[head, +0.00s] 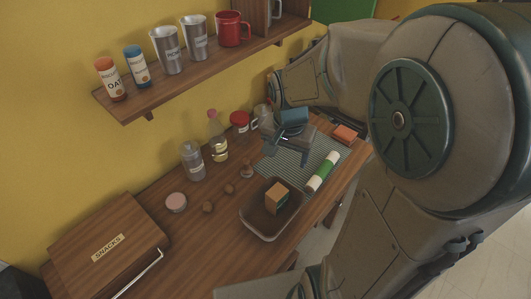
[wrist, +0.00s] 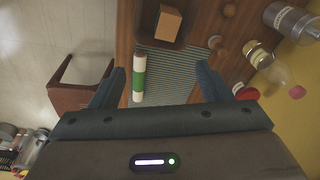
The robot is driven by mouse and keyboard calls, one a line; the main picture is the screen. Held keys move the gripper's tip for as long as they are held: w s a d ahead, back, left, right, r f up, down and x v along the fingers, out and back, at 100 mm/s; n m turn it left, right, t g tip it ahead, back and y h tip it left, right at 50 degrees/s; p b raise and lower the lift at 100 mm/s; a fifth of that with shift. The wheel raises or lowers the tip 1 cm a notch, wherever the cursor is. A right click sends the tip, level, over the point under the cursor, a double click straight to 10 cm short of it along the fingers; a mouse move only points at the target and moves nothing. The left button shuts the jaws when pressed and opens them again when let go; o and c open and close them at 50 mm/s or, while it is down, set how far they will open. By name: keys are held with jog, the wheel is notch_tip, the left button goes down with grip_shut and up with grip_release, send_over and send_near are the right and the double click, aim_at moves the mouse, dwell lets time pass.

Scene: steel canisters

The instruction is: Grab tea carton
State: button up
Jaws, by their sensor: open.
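A small carton (head: 277,198), tan-orange with a dark green side, stands inside a clear-walled tray (head: 246,222) on the wooden counter. I take it to be the tea carton; no label is readable. In the wrist view the carton (wrist: 168,23) shows at the top, beyond the fingertips. My gripper (head: 276,147) is above the striped mat, behind the carton in the head view and apart from it. In the wrist view my gripper (wrist: 161,72) has its two fingers wide apart with nothing held between them.
A green-and-white cylinder (head: 321,172) lies on the striped mat (head: 323,147), beside an orange block (head: 345,134). Bottles (head: 217,137) and small brown round things (head: 208,207) stand along the wall side. A snacks box (head: 108,245) is at left. A shelf (head: 200,69) hangs above.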

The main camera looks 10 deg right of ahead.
aim_at(277, 192)
jog(key=w+f+m, duration=0.1)
jog(key=f, duration=0.5)
jog(key=w+f+m+g+b, duration=0.1)
jog(key=f, duration=0.5)
jog(key=w+f+m, duration=0.2)
jog(key=f, duration=0.3)
jog(key=shift+w+f, duration=0.1)
jog(key=shift+f, duration=0.3)
jog(key=shift+a+f, duration=0.15)
jog(key=shift+f, duration=1.2)
jog(key=shift+a+f, duration=0.1)
jog(key=shift+f, duration=1.2)
jog(key=c, duration=1.1)
